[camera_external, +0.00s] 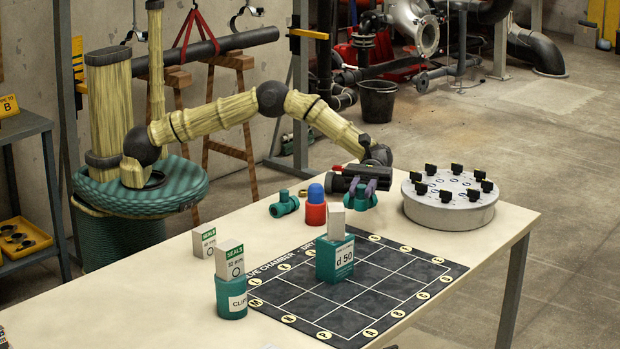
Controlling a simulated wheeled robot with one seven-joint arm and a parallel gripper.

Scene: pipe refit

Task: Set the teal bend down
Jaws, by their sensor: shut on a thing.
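My gripper (370,186) is over the far side of the table, at the right end of my outstretched arm. Its purple fingers are shut on the teal bend (352,202), which shows below and between them, partly hidden. The bend is close to the tabletop, behind the dark grid mat (395,262); I cannot tell whether it touches the table. A second teal pipe fitting (284,205) lies to the left.
A red and blue cylinder (316,208) stands just left of my gripper. A round grey fixture (449,205) with black knobs stands to the right. A teal d 50 box (334,260) with a pale block on top stands on the mat. Seals boxes and a teal tub (231,298) are at left.

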